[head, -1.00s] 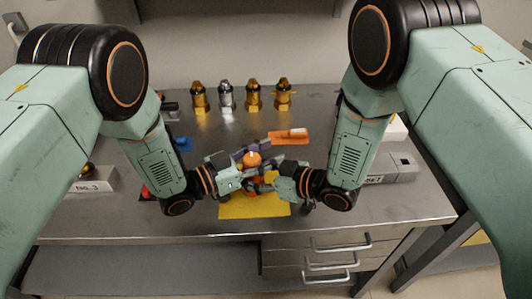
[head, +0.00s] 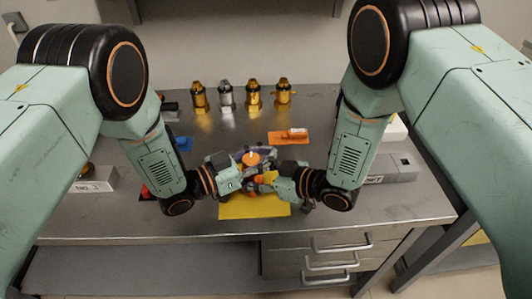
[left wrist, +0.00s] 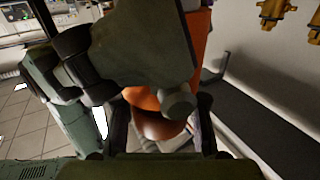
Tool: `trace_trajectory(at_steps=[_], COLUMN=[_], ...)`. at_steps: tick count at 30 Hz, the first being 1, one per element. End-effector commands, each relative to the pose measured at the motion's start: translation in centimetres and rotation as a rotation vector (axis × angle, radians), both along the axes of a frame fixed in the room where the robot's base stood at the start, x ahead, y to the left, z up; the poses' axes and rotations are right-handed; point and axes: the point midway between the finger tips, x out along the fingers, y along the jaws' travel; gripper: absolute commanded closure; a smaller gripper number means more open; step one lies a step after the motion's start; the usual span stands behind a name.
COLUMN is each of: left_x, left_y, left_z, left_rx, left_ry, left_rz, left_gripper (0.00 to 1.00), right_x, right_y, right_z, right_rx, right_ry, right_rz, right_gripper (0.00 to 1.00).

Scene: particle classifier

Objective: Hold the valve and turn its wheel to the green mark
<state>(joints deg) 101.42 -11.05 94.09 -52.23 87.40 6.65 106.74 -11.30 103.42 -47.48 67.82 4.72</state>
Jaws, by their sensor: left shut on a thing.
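The valve's round orange top (head: 251,158) shows between my two grippers above a yellow mat (head: 240,211). More of its orange body shows between gripper parts. My left gripper (head: 238,176) comes in from the left and is shut on the valve. In the left wrist view an orange part of the valve (left wrist: 200,40) stands behind dark green gripper links. My right gripper (head: 262,180) is close against the valve from the right. Its fingertips overlap the valve and left gripper, so I cannot tell whether it is shut. I cannot make out the green mark.
Several brass and silver fittings (head: 226,96) stand along the table's back. An orange tool or tray (head: 289,136) lies behind the valve. A grey box (head: 393,168) is at right, a white labelled block (head: 95,180) at left.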

Motion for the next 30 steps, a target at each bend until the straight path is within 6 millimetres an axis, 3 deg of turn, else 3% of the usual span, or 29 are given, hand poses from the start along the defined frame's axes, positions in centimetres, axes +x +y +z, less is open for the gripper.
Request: trace_trajectory(at_steps=[18, 30], left_x=[0.71, 0.82], left_y=[0.64, 0.77], left_z=[-0.09, -0.08], left_rx=[-0.002, -0.002], left_ry=[0.008, 0.006], left_rz=[0.267, 0.290], left_gripper=[1.00, 1.00], right_x=[0.28, 0.31], right_y=[-0.34, -0.35], right_z=[-0.07, -0.05], right_rx=[-0.002, -0.002], right_ry=[0.003, 0.003], right_rz=[-0.015, -0.016], right_gripper=[1.00, 1.00])
